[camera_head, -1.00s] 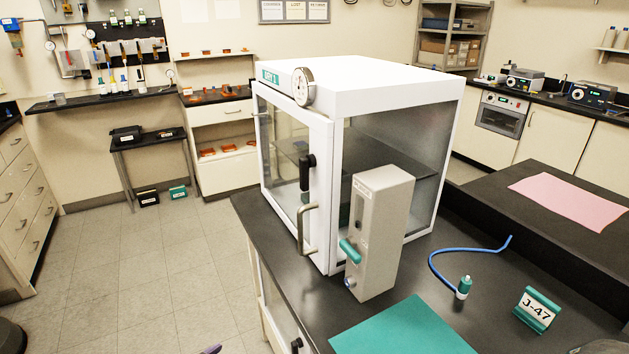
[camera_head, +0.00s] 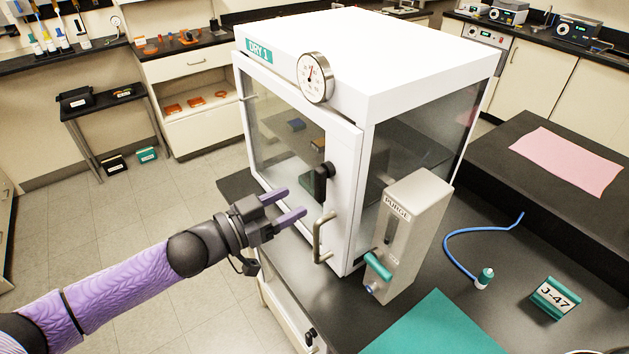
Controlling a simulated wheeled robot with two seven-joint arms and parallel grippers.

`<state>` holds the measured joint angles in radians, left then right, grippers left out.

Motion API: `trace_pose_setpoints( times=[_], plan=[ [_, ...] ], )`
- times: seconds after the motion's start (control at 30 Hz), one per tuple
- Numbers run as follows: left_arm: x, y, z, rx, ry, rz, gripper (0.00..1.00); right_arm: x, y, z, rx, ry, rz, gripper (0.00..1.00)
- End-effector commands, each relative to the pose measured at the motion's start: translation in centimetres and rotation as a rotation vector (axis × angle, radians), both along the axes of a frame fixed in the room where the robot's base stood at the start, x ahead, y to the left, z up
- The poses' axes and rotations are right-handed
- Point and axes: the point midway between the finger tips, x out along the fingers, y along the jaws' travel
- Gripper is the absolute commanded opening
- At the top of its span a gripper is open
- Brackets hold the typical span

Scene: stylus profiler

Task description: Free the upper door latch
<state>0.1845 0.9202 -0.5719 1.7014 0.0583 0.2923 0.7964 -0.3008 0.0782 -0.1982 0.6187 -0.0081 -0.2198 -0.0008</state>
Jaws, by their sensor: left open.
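The white dry cabinet (camera_head: 400,62) stands on the dark bench, its glass door closed. The black upper door latch (camera_head: 326,170) sits on the door's right-hand frame, its lever appearing to hang down. Below it is the door's metal pull handle (camera_head: 321,238). My left gripper (camera_head: 295,201), with purple fingers, is open and empty. In the picture it is left of and slightly below the latch, fingers pointing towards the door, apart from the latch. My right gripper is not in view.
A grey purge box (camera_head: 410,230) with a teal lever stands close to the right of the door. A round gauge (camera_head: 315,77) sticks out above the latch. A blue hose (camera_head: 452,250), a J-47 sign (camera_head: 555,297) and a teal mat (camera_head: 435,328) are on the bench.

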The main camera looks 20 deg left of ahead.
Motion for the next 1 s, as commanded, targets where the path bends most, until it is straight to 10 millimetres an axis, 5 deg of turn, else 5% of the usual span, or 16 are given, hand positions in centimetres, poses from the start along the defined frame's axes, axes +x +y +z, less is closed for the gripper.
trace_pose_setpoints(
  times=[0.23, 0.63, 0.93, 1.0],
  plan=[
    [4.0, -3.1, 0.0, 0.000, -0.001, 0.002, 0.65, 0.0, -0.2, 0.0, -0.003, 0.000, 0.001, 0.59],
    [4.9, -3.8, 0.0, 0.002, 0.001, 0.002, 0.65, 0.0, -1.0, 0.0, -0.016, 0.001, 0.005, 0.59],
    [4.9, -3.8, 0.0, 0.002, 0.001, 0.002, 0.01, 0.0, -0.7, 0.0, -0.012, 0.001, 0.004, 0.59],
    [4.9, -3.8, 0.0, 0.002, 0.001, 0.002, 0.00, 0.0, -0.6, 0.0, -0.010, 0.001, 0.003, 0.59]
  ],
)
